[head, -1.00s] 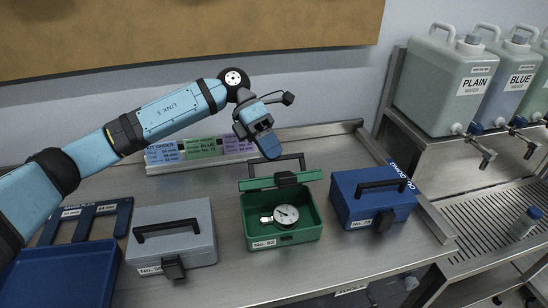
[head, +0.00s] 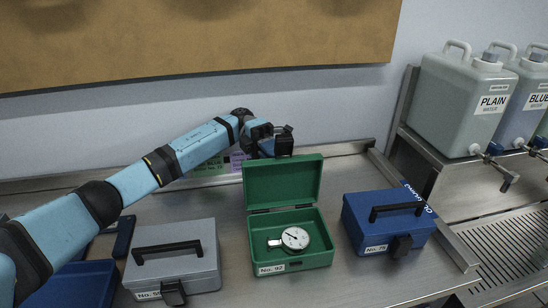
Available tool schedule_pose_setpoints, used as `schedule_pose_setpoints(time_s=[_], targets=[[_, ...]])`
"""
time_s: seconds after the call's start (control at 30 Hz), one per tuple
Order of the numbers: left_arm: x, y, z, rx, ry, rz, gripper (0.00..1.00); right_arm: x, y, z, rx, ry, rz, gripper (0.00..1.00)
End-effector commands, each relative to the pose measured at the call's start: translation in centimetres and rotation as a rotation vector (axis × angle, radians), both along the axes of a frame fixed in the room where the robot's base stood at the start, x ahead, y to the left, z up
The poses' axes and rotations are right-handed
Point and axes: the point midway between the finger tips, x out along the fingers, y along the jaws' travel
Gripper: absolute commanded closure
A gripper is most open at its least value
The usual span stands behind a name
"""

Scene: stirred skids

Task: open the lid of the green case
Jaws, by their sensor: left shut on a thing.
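The green case (head: 312,258) stands on the steel bench, labelled No. 92, with its box facing me. Its lid (head: 284,183) is swung up and stands about upright, leaning slightly back, with its inner side toward me. A round white dial gauge (head: 295,238) lies inside the box. My left gripper (head: 268,150) is at the lid's top edge, coming from behind it. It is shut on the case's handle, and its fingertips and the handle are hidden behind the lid. My right gripper is out of view.
A grey case (head: 172,262) stands to the left and a blue case (head: 385,228) to the right, both closed. A rack with coloured labels (head: 210,167) is behind my arm. Water containers (head: 458,103) stand on a shelf at the right.

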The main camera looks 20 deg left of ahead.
Motion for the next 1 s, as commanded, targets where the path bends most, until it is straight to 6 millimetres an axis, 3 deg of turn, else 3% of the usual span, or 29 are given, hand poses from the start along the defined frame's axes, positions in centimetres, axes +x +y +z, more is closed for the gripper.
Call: schedule_pose_setpoints(time_s=[0.6,0.63,0.73,1.0], targets=[[0.14,0.10,-1.07,0.008,0.002,-0.001,1.00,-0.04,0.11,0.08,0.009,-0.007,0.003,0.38],[0.13,0.09,-1.09,0.009,0.002,-0.001,0.83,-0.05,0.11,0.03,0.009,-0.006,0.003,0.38],[0.13,0.10,-1.05,0.008,0.003,-0.001,0.63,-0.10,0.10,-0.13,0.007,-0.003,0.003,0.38],[0.20,0.14,-0.72,0.005,0.000,0.000,0.63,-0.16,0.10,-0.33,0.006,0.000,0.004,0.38]])
